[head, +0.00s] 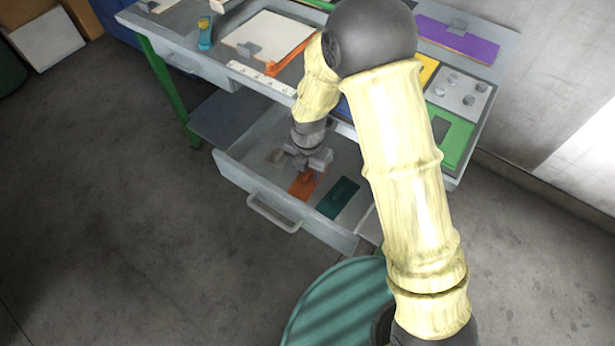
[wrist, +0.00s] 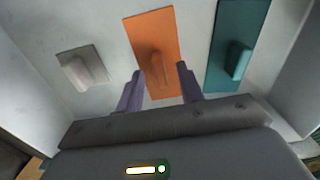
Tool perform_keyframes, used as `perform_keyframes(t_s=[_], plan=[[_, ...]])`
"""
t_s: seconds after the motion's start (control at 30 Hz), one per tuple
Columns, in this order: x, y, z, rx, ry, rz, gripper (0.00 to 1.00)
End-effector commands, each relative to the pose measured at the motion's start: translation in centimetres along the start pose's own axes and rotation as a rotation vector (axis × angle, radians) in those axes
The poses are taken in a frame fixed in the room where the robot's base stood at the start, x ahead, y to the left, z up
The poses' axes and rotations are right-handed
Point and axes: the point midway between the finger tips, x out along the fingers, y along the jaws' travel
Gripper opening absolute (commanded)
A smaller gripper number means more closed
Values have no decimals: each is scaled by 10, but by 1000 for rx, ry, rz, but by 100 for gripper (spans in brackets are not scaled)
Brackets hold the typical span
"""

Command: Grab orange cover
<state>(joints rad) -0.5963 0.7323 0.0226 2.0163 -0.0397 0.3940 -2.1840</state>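The orange cover (head: 303,184) is a flat orange plate lying in the open drawer (head: 238,180). In the wrist view the orange cover (wrist: 153,28) has a raised orange handle in its middle. My gripper (head: 309,168) is down inside the drawer over the cover. In the wrist view my gripper (wrist: 160,80) has its two purple-grey fingers apart, one on each side of the cover's near part. The handle lies just beyond and between the fingertips, and nothing is held. Whether the fingers touch the cover cannot be told.
A teal cover (wrist: 235,48) with a handle lies right of the orange one, and a small grey piece (wrist: 82,68) lies left. The drawer walls are close around. The workbench top (head: 190,32) above holds several plates and tools. A teal round object (head: 340,305) stands in front.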

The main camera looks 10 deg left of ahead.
Motion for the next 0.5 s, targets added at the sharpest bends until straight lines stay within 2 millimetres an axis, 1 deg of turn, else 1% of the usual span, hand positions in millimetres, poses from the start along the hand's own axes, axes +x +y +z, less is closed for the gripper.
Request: perform_keyframes(t_s=[0.03, 0.13, 0.5], plan=[[8, 0, -1, -1, 1, -3, 37], [15, 0, 0, 0, -1, -1, 37], [15, 0, 0, 0, -1, 0, 37]])
